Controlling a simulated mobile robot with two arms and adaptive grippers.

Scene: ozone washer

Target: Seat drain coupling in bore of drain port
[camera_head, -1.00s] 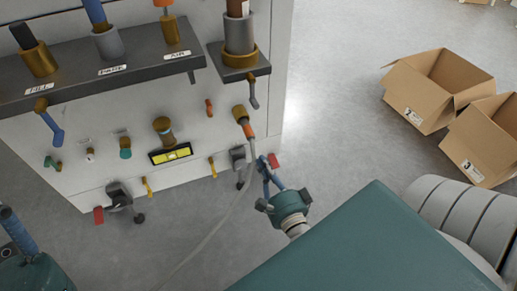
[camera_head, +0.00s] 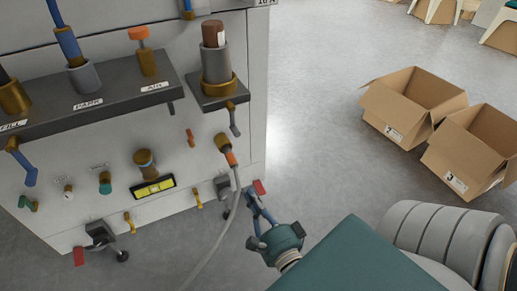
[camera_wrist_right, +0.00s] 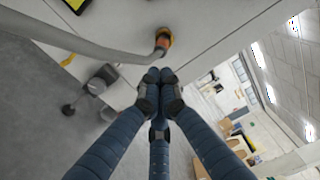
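The drain coupling (camera_head: 231,159), with an orange band, is on the end of a grey hose. It sits at the mouth of the brass drain port (camera_head: 222,142) on the white panel. The two look in line and touching; I cannot tell how deep the coupling sits. In the right wrist view the orange-banded coupling (camera_wrist_right: 163,40) is just beyond my fingertips. My right gripper (camera_head: 252,192) is below and right of the coupling, apart from it. Its blue fingers meet at the tips (camera_wrist_right: 160,76) with nothing between them. My left gripper is out of view.
The grey hose (camera_head: 212,240) hangs down from the coupling, left of my right gripper. A dark shelf (camera_head: 120,104) with several fittings juts from the panel above. Two open cardboard boxes (camera_head: 410,105) stand on the floor at right. Floor between is clear.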

